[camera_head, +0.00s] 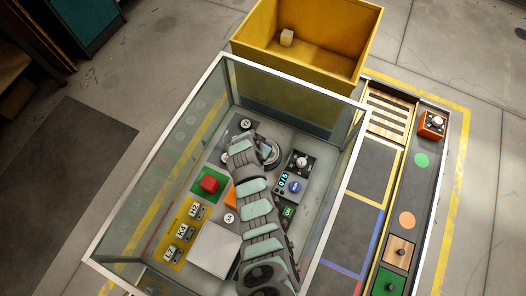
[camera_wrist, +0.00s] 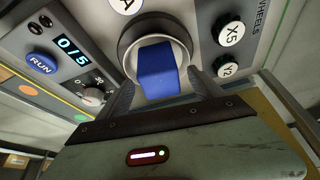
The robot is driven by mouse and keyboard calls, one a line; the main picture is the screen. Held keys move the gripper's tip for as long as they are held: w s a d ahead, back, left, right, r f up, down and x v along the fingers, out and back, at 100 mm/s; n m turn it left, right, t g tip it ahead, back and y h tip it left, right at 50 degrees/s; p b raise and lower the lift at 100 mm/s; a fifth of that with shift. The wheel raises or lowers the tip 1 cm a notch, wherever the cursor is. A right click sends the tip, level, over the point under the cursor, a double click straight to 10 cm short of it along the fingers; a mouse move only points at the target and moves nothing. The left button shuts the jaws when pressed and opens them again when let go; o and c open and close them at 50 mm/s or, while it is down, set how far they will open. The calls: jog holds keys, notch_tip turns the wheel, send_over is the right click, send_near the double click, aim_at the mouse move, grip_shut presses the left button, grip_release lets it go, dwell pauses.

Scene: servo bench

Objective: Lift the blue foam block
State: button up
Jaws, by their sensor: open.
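The blue foam block (camera_wrist: 158,72) stands in a round grey holder (camera_wrist: 127,48) in the wrist view. My gripper (camera_wrist: 163,88) is open, one dark finger at each side of the block's near end, with gaps visible. I cannot tell how deep the block lies between the fingers. In the head view my gripper (camera_head: 246,148) is over the far part of the bench, beside the round silver holder (camera_head: 271,154). The block is not discernible there; my arm covers part of that area.
Glass walls (camera_head: 160,150) surround the bench. A knob (camera_wrist: 92,97), RUN button (camera_wrist: 41,62) and 0/5 display (camera_wrist: 72,49) lie left of the holder in the wrist view.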

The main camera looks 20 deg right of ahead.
jog(key=x, duration=0.2)
jog(key=shift+d+f+b, duration=0.1)
jog(key=shift+f+b, duration=0.25)
jog(key=shift+f, duration=0.05)
jog(key=shift+c, duration=0.5)
jog(key=c, duration=1.3)
